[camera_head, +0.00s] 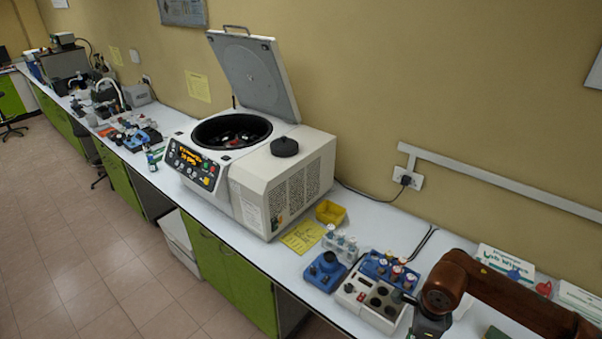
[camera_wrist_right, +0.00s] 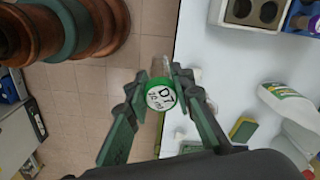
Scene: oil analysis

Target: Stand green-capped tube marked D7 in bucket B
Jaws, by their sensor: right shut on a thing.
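My right gripper (camera_wrist_right: 160,85) is shut on the green-capped tube (camera_wrist_right: 161,96) in the right wrist view. Its cap faces the camera and its white label reads D7; most of the tube body is hidden below the cap. In the head view my right arm comes in from the right, with the gripper (camera_head: 430,325) low at the bench's front edge; the tube cannot be made out there. The centrifuge (camera_head: 295,185) stands with its lid (camera_head: 255,75) up and its dark bowl (camera_head: 232,131) open, with reddish parts inside. No letter B can be read on any bucket. My left gripper is not in view.
A blue block (camera_head: 325,271), a rack of capped tubes (camera_head: 342,243), a pale device with dark wells (camera_head: 371,300) and a yellow bin (camera_head: 330,212) stand right of the centrifuge. A spray bottle (camera_wrist_right: 290,105) and a sponge (camera_wrist_right: 243,130) show in the wrist view.

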